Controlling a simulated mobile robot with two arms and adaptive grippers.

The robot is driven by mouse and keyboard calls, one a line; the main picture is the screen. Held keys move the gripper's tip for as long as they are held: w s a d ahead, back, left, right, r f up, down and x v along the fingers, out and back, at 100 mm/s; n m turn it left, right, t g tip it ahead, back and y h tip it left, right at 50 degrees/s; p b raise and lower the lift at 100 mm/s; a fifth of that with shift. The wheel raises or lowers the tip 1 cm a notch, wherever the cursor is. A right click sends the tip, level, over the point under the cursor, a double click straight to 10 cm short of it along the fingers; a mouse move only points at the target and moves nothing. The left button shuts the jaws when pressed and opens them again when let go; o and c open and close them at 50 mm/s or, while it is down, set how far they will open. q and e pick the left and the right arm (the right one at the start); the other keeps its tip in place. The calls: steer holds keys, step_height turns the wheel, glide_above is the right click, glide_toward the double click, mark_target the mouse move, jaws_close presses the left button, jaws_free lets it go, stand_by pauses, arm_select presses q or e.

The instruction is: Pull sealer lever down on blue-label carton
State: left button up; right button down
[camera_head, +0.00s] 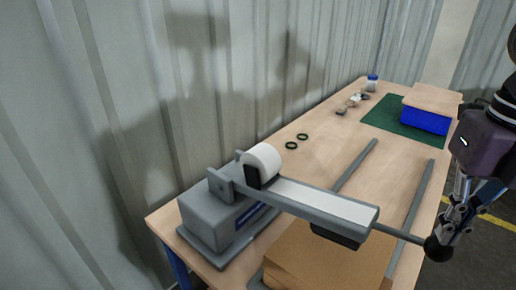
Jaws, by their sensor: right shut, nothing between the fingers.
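The sealer (215,222) stands at the table's near left end, with a grey lever arm (330,203) reaching right over a brown carton (325,262). A white roll (264,160) sits at the hinge end. The lever ends in a thin rod with a black knob (437,250). A dark block under the arm hangs just over or on the carton; I cannot tell which. No label shows on this carton, whose near part is cut off by the frame. My right gripper (447,229) is shut and empty, its fingertips at the knob. My left gripper is out of view.
A blue box with a tan top (425,120) stands on a green mat (385,122) at the far end. Two dark rings (297,141), small items and a jar (372,82) lie along the wall side. Two grey rails (356,165) run along the table.

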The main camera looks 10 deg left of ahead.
mark_target(441, 252)
steer(key=f, duration=0.1)
steer(key=f+b, duration=0.2)
steer(key=shift+s+d+f, duration=0.15)
steer(key=shift+d+f, duration=0.1)
steer(key=shift+f, duration=0.1)
steer(key=shift+f+b, duration=0.25)
steer(key=shift+b, duration=0.1)
steer(key=shift+f, duration=0.2)
steer(key=shift+f+b, duration=0.35)
steer(key=shift+b, duration=0.1)
arm_select(q)
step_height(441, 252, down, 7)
steer(key=b, duration=0.2)
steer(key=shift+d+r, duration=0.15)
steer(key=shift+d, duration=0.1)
arm_select(e)
step_height(441, 252, down, 3)
steer(key=shift+f, duration=0.15)
arm_select(q)
steer(key=shift+b, duration=0.3)
arm_select(e)
steer(key=shift+s+f, duration=0.15)
steer(key=shift+f, duration=0.05)
